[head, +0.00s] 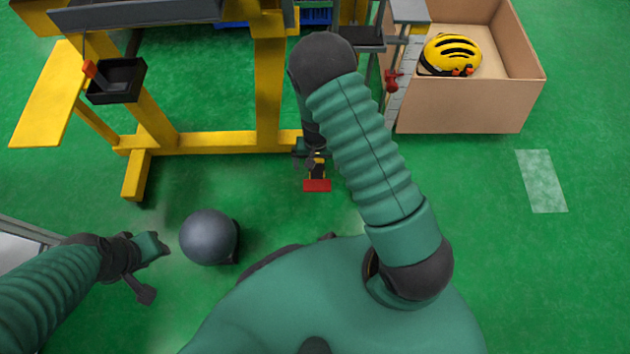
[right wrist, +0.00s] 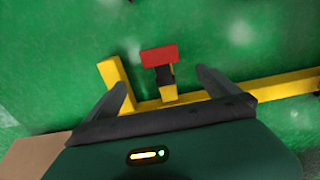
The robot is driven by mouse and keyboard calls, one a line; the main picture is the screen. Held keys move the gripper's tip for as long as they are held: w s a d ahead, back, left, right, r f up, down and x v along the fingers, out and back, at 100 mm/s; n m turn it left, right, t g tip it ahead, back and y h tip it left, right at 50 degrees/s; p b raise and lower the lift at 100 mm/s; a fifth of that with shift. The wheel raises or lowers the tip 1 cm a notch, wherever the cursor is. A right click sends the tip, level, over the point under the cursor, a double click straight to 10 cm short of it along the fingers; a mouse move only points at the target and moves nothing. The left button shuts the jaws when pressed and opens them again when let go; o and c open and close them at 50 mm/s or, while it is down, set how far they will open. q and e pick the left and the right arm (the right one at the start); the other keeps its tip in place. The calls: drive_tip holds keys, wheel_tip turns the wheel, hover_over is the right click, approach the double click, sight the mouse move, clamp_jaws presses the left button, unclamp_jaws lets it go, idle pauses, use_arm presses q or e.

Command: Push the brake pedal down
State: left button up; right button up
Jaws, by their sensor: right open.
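The brake pedal is a small red pad (head: 317,185) on a black and yellow lever near the floor, at the foot of the yellow frame. In the right wrist view the red pad (right wrist: 159,56) lies ahead, between the fingers and beyond their tips. My right gripper (head: 312,158) is just behind the pedal in the head view, partly hidden by its arm. In the right wrist view my right gripper (right wrist: 163,80) is open and empty. I cannot tell whether it touches the pedal. My left gripper (head: 150,268) hangs at the lower left, away from the pedal; its fingers look spread apart.
A yellow frame (head: 215,141) stands behind the pedal, with a small black tray (head: 117,80) on its left. A dark grey ball-shaped object (head: 208,237) is at the lower left. A cardboard box (head: 460,118) holds a yellow helmet (head: 452,52).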

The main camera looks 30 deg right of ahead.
wheel_tip(320, 180, down, 15)
drive_tip(key=b, duration=0.8)
drive_tip(key=shift+d+r, duration=0.1)
drive_tip(key=shift+r, duration=0.05)
drive_tip(key=shift+f, duration=0.25)
use_arm(q)
drive_tip(key=s+x, duration=0.2)
drive_tip(key=x, duration=0.7)
drive_tip(key=shift+a+f, duration=0.3)
drive_tip(key=shift+f, duration=0.1)
drive_tip(key=shift+d, duration=0.1)
